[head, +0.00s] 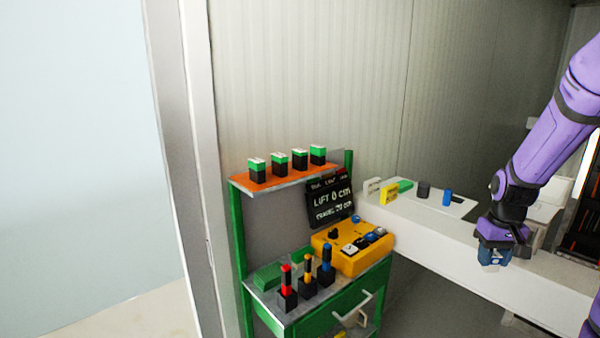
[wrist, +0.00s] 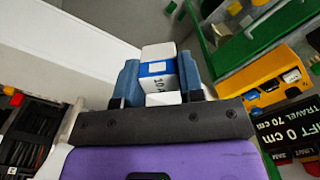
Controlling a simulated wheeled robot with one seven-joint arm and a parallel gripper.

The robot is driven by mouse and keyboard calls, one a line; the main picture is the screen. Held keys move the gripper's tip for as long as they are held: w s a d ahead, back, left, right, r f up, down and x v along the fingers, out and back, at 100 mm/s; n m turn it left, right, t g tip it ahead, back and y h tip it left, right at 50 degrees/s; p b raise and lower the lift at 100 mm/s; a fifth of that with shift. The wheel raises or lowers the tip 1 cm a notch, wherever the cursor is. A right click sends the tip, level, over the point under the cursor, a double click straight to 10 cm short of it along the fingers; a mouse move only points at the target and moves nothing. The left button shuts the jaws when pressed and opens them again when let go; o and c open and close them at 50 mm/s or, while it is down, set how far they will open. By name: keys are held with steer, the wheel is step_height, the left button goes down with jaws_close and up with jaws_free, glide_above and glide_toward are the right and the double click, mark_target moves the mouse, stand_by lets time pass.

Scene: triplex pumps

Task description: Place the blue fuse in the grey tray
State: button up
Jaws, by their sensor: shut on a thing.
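My gripper (head: 495,254) hangs at the right of the head view, by the front of the white bench (head: 470,262). In the wrist view my gripper (wrist: 158,72) has its two blue fingers shut on the blue fuse (wrist: 158,55), a white block with a blue band and dark print. The fuse sits between the fingers, and its far end sticks out past them. In the head view I cannot make out the fuse. I cannot tell for sure which thing is the grey tray; a pale box (head: 543,212) stands behind my arm, partly hidden.
A green cart (head: 240,260) holds a yellow control box (head: 350,250), a black display (head: 331,203) and several coloured-handled switches. Green-and-black blocks stand on its orange shelf (head: 262,184). A yellow block (head: 389,195) and a blue cylinder (head: 447,198) stand on the bench. A dark rack (head: 580,225) stands far right.

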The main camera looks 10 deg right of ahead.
steer(key=w+a+f+n, duration=0.1)
steer(key=w+a+f, duration=0.6)
steer(key=a, duration=0.5)
steer(key=w+a+f+n, duration=0.1)
steer(key=w+a+f, duration=0.7)
steer(key=a+f, duration=0.3)
steer(key=shift+a+n, duration=0.4)
steer(key=shift+d, duration=0.1)
